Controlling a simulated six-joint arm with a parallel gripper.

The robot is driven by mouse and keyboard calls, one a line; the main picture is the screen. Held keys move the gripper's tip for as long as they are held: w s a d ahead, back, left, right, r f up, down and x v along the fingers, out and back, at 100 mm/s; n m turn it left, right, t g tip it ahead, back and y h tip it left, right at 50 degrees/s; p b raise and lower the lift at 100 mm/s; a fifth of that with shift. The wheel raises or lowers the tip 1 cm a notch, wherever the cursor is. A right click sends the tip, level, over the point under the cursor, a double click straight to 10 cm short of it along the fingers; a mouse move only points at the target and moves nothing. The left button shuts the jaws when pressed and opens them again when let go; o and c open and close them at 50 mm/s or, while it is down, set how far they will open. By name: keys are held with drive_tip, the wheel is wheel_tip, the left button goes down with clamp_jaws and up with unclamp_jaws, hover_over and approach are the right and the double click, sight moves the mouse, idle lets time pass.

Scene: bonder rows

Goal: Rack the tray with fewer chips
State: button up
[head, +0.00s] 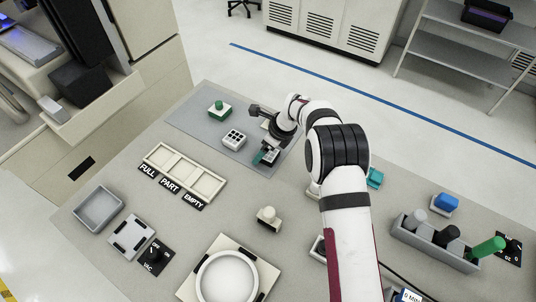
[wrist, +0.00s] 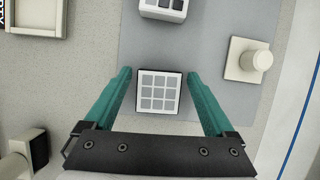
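A small square tray (wrist: 159,92) with a grid of grey squares lies on the grey mat, between my gripper's fingers in the wrist view. My gripper (wrist: 157,76) is open, with one teal finger on each side of it and a gap showing on both sides. In the head view my gripper (head: 267,157) is low over the mat's right part and partly hides this tray. A second tray (head: 233,139) with dark squares sits to its left; it is cut off at the wrist view's top edge (wrist: 163,9). The cream rack (head: 185,172) has slots labelled FULL, PART and EMPTY.
A green-knobbed block (head: 219,110) stands at the mat's far left. A cream knobbed block (wrist: 248,62) stands right of the trays in the wrist view. A cream knob (head: 268,217), round white dish (head: 227,277) and grey bin (head: 98,208) stand nearer. A grey holder (head: 433,243) is at right.

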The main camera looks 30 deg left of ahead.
drive_tip(key=c, duration=1.1)
drive_tip(key=shift+r, duration=2)
drive_tip(key=w+d+r, duration=0.1)
drive_tip(key=d+r, duration=0.1)
drive_tip(key=d, duration=0.1)
drive_tip(key=d+r, duration=0.2)
drive_tip(key=d, duration=0.2)
drive_tip(key=w+d+r, duration=0.1)
drive_tip(key=d+r, duration=0.2)
drive_tip(key=d, duration=0.1)
drive_tip(key=shift+w+d, duration=0.25)
drive_tip(key=shift+w, duration=0.05)
drive_tip(key=s+a+f+n+g+h, duration=0.1)
drive_tip(key=s+a+n, duration=0.4)
drive_tip(key=s+a, duration=0.1)
drive_tip(key=s+a+f+n+g+h, duration=0.1)
drive_tip(key=s+a+n+h, duration=0.1)
drive_tip(key=s+a+n, duration=0.4)
drive_tip(key=s+a+f+n+g+h, duration=0.1)
drive_tip(key=s+a+n+g, duration=0.1)
drive_tip(key=s+a+n, duration=0.4)
drive_tip(key=shift+s+a+f, duration=0.15)
drive_tip(key=shift+s+a, duration=0.15)
drive_tip(key=shift+s, duration=0.25)
drive_tip(key=shift+s+a+f, duration=0.1)
drive_tip(key=shift+s+a, duration=0.2)
drive_tip(key=shift+s, duration=0.3)
drive_tip(key=shift+s+a+f, duration=0.15)
drive_tip(key=shift+s+a, duration=0.15)
drive_tip(key=shift+s, duration=0.25)
